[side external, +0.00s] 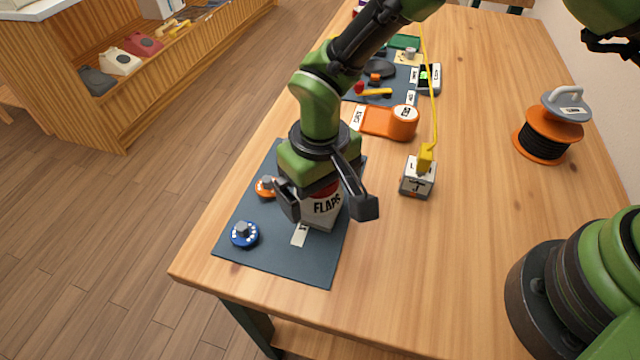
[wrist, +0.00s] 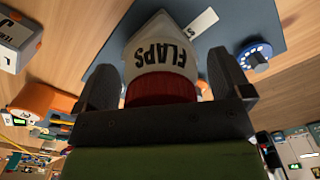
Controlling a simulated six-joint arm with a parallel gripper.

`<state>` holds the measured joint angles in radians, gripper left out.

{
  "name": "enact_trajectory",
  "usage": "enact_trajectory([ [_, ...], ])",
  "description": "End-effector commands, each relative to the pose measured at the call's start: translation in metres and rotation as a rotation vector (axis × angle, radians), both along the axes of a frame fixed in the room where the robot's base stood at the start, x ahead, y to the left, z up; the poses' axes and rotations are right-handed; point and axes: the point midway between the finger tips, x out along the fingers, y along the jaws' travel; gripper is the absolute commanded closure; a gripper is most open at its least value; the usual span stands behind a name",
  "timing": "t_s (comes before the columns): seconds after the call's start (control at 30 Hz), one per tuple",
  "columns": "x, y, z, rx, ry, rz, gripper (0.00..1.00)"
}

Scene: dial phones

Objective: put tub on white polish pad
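The tub (side external: 322,210) is white with a red lid and black "FLAPS" lettering. It stands at the dark mat, below my gripper (side external: 327,207), with one finger on each side. In the wrist view the tub (wrist: 163,52) lies between the fingers of my gripper (wrist: 164,75), lid towards the palm. A narrow gap shows beside the right finger, so the gripper looks open around the tub. A small white card (side external: 300,235) with partly hidden lettering lies on the mat beside the tub. I cannot make out a white polish pad for certain.
The dark mat (side external: 270,253) also holds a blue dial (side external: 244,235) and an orange dial (side external: 267,187). An orange case (side external: 388,122), a white-grey box (side external: 417,181) with a yellow cord and an orange cable reel (side external: 549,137) stand beyond. The table's right middle is clear.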

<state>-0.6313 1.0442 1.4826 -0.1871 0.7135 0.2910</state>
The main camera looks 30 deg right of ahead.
Motion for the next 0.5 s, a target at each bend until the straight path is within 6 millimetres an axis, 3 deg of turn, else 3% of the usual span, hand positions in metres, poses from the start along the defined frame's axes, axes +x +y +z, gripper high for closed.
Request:
enact_trajectory([
  [0.27, 0.000, 0.000, 0.009, 0.001, -0.002, 0.000, 0.04],
  [0.5, 0.001, 0.001, 0.057, 0.003, -0.005, -0.001, 0.04],
])
